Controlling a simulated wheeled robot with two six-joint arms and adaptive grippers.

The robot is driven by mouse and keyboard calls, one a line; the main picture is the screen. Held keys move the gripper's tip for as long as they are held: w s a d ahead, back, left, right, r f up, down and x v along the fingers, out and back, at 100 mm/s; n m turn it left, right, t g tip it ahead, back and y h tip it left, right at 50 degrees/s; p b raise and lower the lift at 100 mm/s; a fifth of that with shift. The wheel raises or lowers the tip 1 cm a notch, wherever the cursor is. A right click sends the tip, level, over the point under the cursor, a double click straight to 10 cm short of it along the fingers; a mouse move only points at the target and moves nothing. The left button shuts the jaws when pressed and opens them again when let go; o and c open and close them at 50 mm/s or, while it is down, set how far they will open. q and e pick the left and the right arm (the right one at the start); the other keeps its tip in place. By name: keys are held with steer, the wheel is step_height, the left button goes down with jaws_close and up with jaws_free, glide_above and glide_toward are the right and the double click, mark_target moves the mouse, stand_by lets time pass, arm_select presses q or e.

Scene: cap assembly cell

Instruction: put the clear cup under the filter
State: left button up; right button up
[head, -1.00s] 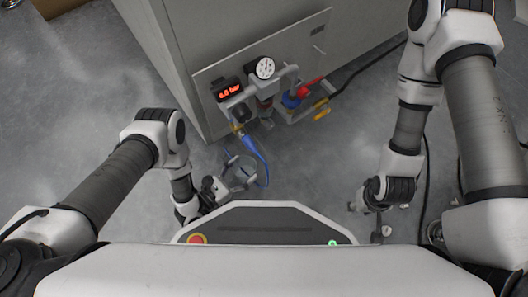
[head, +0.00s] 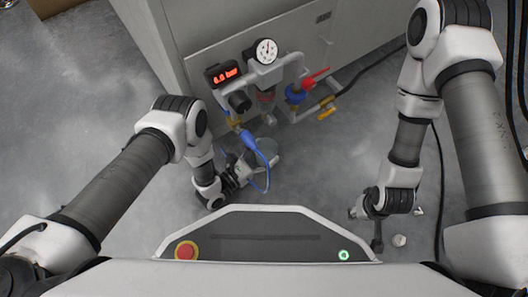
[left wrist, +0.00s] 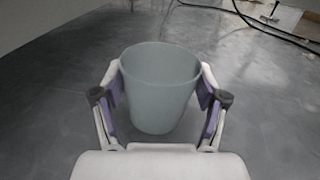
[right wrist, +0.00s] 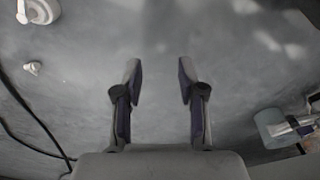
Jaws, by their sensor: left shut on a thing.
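The clear cup (head: 267,151) is a grey-tinted, see-through tumbler, held off to the front and below the filter (head: 267,97) on the panel. In the left wrist view the cup (left wrist: 160,92) looks upright and empty, between the two finger pads. My left gripper (head: 246,169) is shut on its sides. The filter hangs below the round gauge, with a small drain tip (head: 270,119) at its bottom. The cup also shows in the right wrist view (right wrist: 272,127). My right gripper (right wrist: 159,75) is open and empty, low over the floor.
A red digital readout (head: 225,74) and a gauge (head: 266,51) sit on the panel. A blue hose connector (head: 248,140) dangles close to the cup. A blue valve with red handle (head: 297,93) is right of the filter. Small white parts (head: 399,240) lie on the floor.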

arm_select(q)
steer(key=o, duration=0.9)
steer(key=shift+o, duration=0.2)
steer(key=shift+r, duration=0.2)
steer(key=p+v, duration=0.5)
steer(key=v, duration=0.6)
steer(key=shift+s+a, duration=0.2)
steer(key=shift+s, duration=0.1)
steer(key=shift+s+a+f, duration=0.1)
steer(key=shift+s+a, duration=0.05)
arm_select(e)
steer(key=shift+g, duration=0.3)
steer(key=r, duration=0.1)
steer(key=s+r, duration=0.1)
steer(key=r, duration=0.3)
steer(key=shift+s+r, duration=0.2)
steer(key=shift+s, duration=0.2)
